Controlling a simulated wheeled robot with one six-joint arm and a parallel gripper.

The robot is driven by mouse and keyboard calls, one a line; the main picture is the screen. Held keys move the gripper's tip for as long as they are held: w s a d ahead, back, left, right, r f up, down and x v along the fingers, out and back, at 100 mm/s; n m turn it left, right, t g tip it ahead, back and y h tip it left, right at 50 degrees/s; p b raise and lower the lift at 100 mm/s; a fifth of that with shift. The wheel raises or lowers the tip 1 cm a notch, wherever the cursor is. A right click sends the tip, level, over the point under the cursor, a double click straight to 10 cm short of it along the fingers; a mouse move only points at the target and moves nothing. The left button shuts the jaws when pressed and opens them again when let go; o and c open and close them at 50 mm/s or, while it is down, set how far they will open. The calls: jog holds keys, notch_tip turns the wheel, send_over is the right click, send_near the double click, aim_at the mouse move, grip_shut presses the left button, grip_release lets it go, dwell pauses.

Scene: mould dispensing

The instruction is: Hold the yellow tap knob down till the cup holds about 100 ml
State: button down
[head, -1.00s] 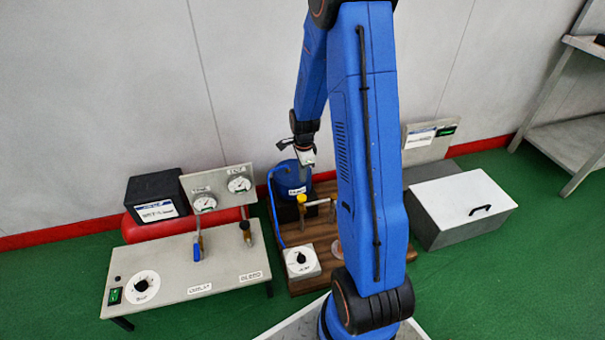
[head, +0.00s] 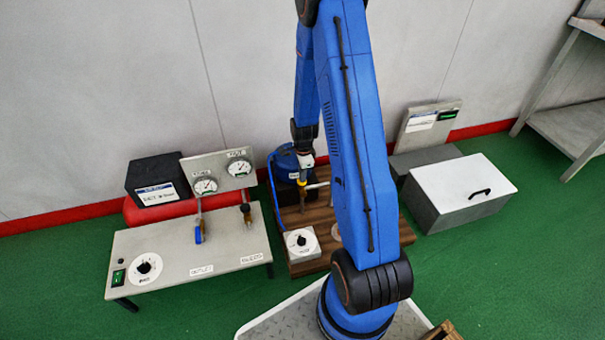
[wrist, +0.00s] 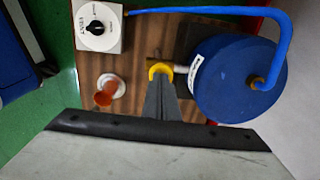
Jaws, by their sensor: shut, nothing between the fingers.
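The yellow tap knob (wrist: 160,70) shows as a ring around the tip of my gripper (wrist: 159,82) in the wrist view. The fingers are shut with nothing between them, and their tips are over the knob. In the head view my gripper (head: 306,168) points down just above the yellow knob (head: 302,182), beside the blue drum (head: 285,164). I cannot tell whether the knob is pressed. An orange-red piece (wrist: 103,98) and a pale disc (wrist: 117,86) are on the wooden board (wrist: 92,62); I cannot tell whether either is the cup. No liquid level is readable.
A white box with a black dial (head: 302,243) stands at the board's front. A blue hose (wrist: 225,10) runs to the drum. The grey bench with gauges (head: 190,262) is left, the white-lidded box (head: 462,192) right. My arm hides part of the board.

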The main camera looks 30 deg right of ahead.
jog(key=shift+f, duration=0.85)
jog(key=shift+s+a+f, duration=0.1)
jog(key=shift+s+f, duration=0.05)
jog(key=shift+s, duration=0.05)
dwell(4.5)
